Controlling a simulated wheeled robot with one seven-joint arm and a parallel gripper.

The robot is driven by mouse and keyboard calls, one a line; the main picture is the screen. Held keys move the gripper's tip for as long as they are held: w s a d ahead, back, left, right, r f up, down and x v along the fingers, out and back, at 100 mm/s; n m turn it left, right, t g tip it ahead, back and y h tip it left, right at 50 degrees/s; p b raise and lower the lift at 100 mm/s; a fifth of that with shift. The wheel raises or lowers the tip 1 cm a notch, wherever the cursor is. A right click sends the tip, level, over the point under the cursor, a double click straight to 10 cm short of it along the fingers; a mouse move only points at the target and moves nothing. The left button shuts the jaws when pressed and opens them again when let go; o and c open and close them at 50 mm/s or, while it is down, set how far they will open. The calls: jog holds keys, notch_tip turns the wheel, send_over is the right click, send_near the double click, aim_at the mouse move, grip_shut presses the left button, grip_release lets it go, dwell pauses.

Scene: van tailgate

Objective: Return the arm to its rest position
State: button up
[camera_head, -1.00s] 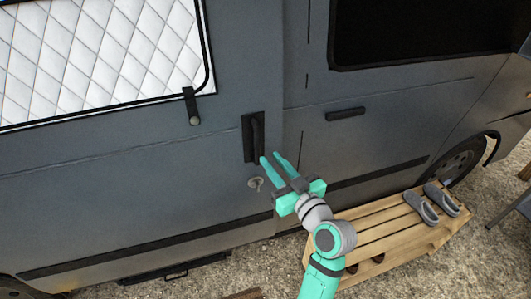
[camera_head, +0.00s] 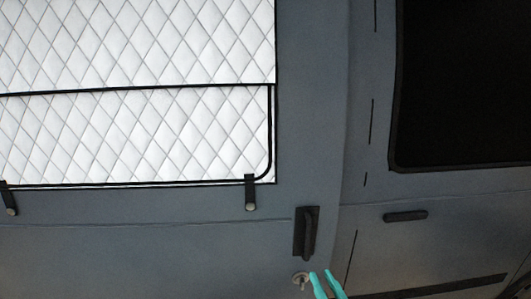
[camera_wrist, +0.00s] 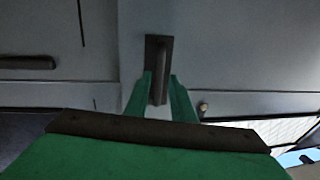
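My gripper (camera_head: 321,273) shows only as two teal fingers at the bottom edge of the head view; the rest of my arm is out of that picture. In the wrist view the fingers (camera_wrist: 161,76) stand apart with nothing held between them. The van's black upright door handle (camera_wrist: 159,62) shows behind and between the fingertips there. In the head view the same handle (camera_head: 307,232) is just above and left of the fingertips. I cannot tell the exact gap, but the fingers do not look closed on it.
A round metal lock knob (camera_head: 301,280) is left of the fingertips. A white quilted window cover (camera_head: 140,135) with black straps fills the upper left. A second, horizontal handle (camera_head: 405,215) and a dark window (camera_head: 465,85) are at the right. The van's side stands close ahead.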

jog(key=s+a+f+m+g+h, duration=0.15)
jog(key=s+a+f, duration=0.25)
jog(key=s+f, duration=0.5)
jog(key=s+a+f+m+g+h, duration=0.1)
jog(key=s+a+f+m+h, duration=0.25)
jog(key=s+f, duration=0.55)
jog(key=s+a+n+y, duration=0.1)
jog(key=s+a, duration=0.3)
jog(key=s, duration=0.5)
jog(key=s+a+n+y, duration=0.1)
jog(key=s+a, duration=0.4)
jog(key=s, duration=0.5)
jog(key=shift+n, duration=0.8)
jog(key=shift+o, duration=0.8)
jog(key=shift+w+t, duration=0.15)
jog(key=shift+t, duration=0.1)
